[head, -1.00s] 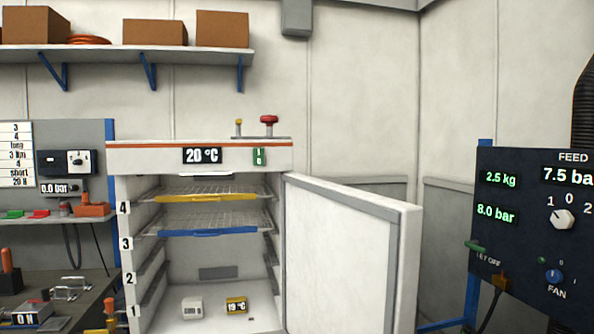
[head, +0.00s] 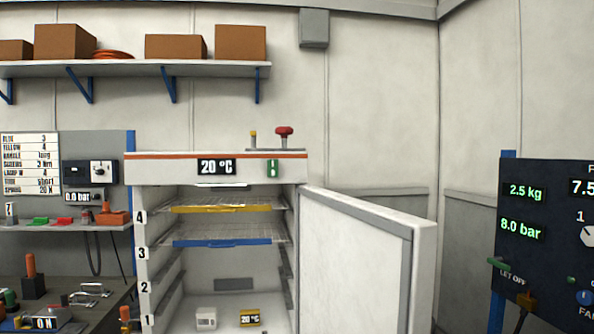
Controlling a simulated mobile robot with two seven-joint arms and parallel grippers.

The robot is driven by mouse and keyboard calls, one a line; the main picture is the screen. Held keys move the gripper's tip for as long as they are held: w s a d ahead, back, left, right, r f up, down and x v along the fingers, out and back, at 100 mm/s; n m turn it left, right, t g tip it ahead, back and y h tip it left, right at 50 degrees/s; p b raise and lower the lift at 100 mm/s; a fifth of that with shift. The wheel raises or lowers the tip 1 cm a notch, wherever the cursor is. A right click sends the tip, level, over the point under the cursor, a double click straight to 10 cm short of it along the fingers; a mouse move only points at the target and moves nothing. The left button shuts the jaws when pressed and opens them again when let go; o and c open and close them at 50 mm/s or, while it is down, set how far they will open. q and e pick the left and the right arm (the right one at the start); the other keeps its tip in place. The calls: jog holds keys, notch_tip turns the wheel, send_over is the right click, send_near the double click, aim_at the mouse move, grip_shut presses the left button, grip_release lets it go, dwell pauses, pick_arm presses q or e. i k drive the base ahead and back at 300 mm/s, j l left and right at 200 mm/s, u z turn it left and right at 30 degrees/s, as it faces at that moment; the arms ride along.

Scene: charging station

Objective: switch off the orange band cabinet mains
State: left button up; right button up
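The cabinet with the orange band (head: 140,156) stands in the middle of the head view, its white door (head: 358,262) swung open to the right. Its front panel carries a display (head: 216,167) reading 20 °C and a small green rocker switch (head: 273,169) right of it. The switch's marking is too small to read surely. Inside, a yellow-edged rack (head: 222,209) sits at level 4 and a blue-edged rack (head: 222,243) at level 3. A white block (head: 206,318) and a yellow block with a display (head: 250,318) stand on the cabinet floor. Neither of my grippers is in view.
A red knob (head: 284,131) and a yellow-tipped post stand on the cabinet top. A cluttered bench (head: 100,305) is at left, a dark feed panel (head: 550,225) at right. A shelf (head: 130,69) with boxes hangs above. The open door takes up room right of the cabinet.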

aim_at(272, 165)
jog(key=i+j, duration=0.3)
jog(key=j, duration=0.15)
jog(key=i+j, duration=0.25)
jog(key=j, duration=0.2)
jog(key=i+j, duration=0.6)
jog(key=j, duration=0.25)
jog(key=i+j, duration=0.25)
jog(key=j, duration=0.2)
